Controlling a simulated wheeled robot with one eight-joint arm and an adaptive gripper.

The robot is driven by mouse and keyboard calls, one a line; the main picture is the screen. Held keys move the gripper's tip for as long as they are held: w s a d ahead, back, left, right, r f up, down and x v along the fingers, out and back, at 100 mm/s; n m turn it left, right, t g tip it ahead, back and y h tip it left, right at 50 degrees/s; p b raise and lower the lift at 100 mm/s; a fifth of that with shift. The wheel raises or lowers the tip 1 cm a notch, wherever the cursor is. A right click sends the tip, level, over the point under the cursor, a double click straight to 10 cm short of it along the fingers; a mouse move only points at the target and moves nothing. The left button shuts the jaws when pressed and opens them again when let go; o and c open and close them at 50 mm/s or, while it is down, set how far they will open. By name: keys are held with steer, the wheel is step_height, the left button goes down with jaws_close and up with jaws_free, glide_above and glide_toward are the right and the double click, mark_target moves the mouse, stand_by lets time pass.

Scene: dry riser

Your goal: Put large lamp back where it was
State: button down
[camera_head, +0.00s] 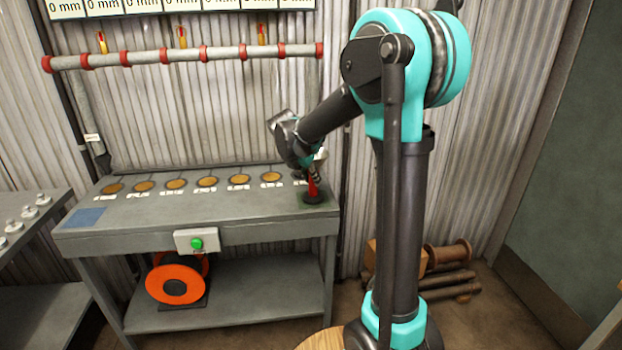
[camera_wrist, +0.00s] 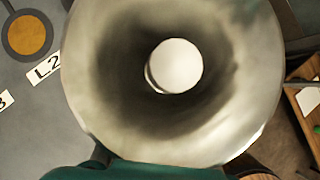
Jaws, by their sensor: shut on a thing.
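The large lamp shows close up in the wrist view as a wide pale metal reflector (camera_wrist: 105,115) with a white round bulb (camera_wrist: 175,66) at its centre. The opening faces my wrist camera. In the head view a red upright body (camera_head: 313,186) on a dark round base, which looks like the same lamp, is at the bench's right end. My gripper (camera_head: 314,174) is shut on the lamp, from above. The reflector hides most of the fingers in the wrist view. I cannot tell whether the base touches the bench.
The grey bench (camera_head: 240,212) has a row of labelled round orange-brown spots (camera_head: 207,181) along its back and a blue patch (camera_head: 86,217) at left. A green button box (camera_head: 197,241) is on its front. A pipe (camera_head: 190,54) crosses the wall above. An orange reel (camera_head: 174,284) sits below.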

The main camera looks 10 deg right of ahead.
steer(key=c, duration=1.2)
jaws_free()
steer(key=shift+f, duration=0.1)
steer(key=v, duration=1.2)
steer(key=shift+d, duration=0.1)
